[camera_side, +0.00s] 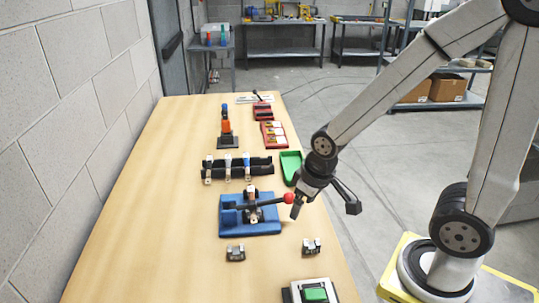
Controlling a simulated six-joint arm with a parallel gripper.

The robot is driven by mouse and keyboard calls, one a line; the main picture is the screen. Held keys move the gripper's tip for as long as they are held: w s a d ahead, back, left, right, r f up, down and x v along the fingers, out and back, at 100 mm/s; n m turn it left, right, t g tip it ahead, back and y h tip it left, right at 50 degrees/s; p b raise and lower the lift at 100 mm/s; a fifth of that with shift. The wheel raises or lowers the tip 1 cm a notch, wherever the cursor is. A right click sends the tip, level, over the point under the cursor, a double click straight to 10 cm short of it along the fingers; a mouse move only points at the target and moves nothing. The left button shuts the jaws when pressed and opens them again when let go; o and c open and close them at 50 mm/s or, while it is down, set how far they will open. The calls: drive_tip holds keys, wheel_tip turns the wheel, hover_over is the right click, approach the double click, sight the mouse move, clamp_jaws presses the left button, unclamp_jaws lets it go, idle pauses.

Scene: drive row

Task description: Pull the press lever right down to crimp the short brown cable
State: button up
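The blue press (267,227) sits on the wooden table, nearer the front. Its dark lever (268,202) reaches out to the right and looks close to level in this view. The lever ends in a red ball knob (288,198). A small brownish piece (254,218) shows at the middle of the press; I cannot tell whether it is the short brown cable. My gripper (297,210) points down right beside the red knob, at its right. I cannot tell whether it touches the knob, or whether its fingers are open or shut.
Behind the press stands a black rack (260,168) with several upright parts. A green tray (291,166) lies near the table's right edge. Two small metal blocks (235,253) (311,246) and a green-topped box (316,294) lie in front. The table's left side is clear.

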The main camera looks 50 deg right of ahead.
drive_tip(key=shift+w+v, duration=0.45)
drive_tip(key=shift+v, duration=1.6)
drive_tip(key=w+d+m+t+y, duration=0.3)
drive_tip(key=d+m+y, duration=0.5)
drive_tip(key=m, duration=0.3)
drive_tip(key=w+d+m+t+y, duration=0.3)
drive_tip(key=d+m+y, duration=0.5)
drive_tip(key=m, duration=0.3)
approach(289, 198)
drive_tip(key=shift+w+a+f+m, duration=0.15)
drive_tip(key=shift+w+a, duration=0.1)
drive_tip(key=shift+w, duration=0.15)
drive_tip(key=shift+w+a+f+m, duration=0.1)
drive_tip(key=shift+w+a+m, duration=0.1)
drive_tip(key=shift+w, duration=0.15)
drive_tip(key=shift+f, duration=0.35)
drive_tip(key=shift+x, duration=3.9)
